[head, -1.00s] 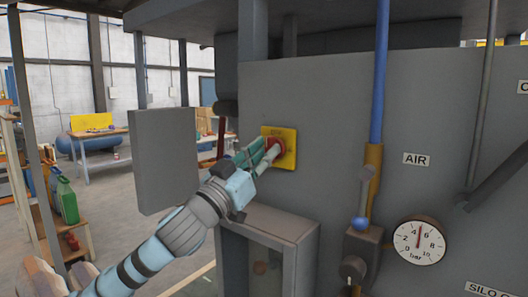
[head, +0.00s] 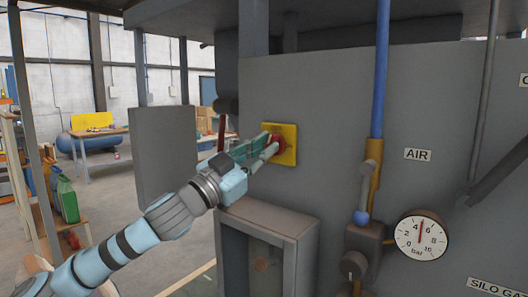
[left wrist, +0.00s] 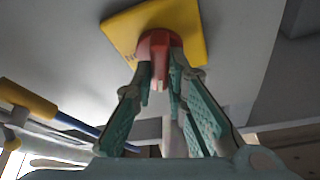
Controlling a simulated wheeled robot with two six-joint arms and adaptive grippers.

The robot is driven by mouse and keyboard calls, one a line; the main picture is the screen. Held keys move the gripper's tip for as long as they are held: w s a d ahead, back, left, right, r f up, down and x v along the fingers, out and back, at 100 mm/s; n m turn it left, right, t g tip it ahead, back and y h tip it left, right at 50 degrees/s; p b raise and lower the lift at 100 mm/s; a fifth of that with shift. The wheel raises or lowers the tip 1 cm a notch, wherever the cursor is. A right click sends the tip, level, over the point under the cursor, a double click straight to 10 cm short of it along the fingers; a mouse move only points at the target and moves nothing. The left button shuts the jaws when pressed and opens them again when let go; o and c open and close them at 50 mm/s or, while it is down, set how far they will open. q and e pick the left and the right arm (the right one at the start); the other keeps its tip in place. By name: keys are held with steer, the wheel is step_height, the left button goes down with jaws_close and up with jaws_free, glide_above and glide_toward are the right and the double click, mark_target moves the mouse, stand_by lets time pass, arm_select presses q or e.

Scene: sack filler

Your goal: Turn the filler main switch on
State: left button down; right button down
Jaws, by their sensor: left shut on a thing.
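The main switch is a red knob (head: 278,144) on a square yellow plate (head: 291,151) on the grey filler panel. In the left wrist view the red knob (left wrist: 156,46) sits on the yellow plate (left wrist: 190,22), with the fingertips against its sides. My left gripper (head: 270,146) is shut on the red knob, its fingers pointing at the panel. The fingers hide part of the knob in the head view. My right gripper is not in view.
A grey box (head: 266,222) juts out below. A grey panel (head: 164,155) stands at left.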

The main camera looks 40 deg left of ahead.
arm_select(q)
steer(key=m+g+h, duration=0.1)
steer(key=m, duration=0.3)
steer(key=m+g+h, duration=0.1)
steer(key=m+h, duration=0.1)
steer(key=m, duration=0.2)
steer(key=shift+a+r, duration=0.1)
steer(key=shift+a, duration=0.05)
steer(key=m+g+b, duration=0.1)
steer(key=m, duration=0.1)
steer(key=shift+m+h, duration=0.3)
steer(key=shift+h, duration=0.1)
steer(key=shift+m+g+b, duration=0.55)
steer(key=shift+m+b, duration=0.1)
steer(key=shift+m, duration=0.75)
steer(key=shift+m+g+b, duration=0.55)
steer(key=shift+m+b, duration=0.1)
steer(key=shift+m, duration=0.75)
steer(key=c, duration=1.6)
jaws_free()
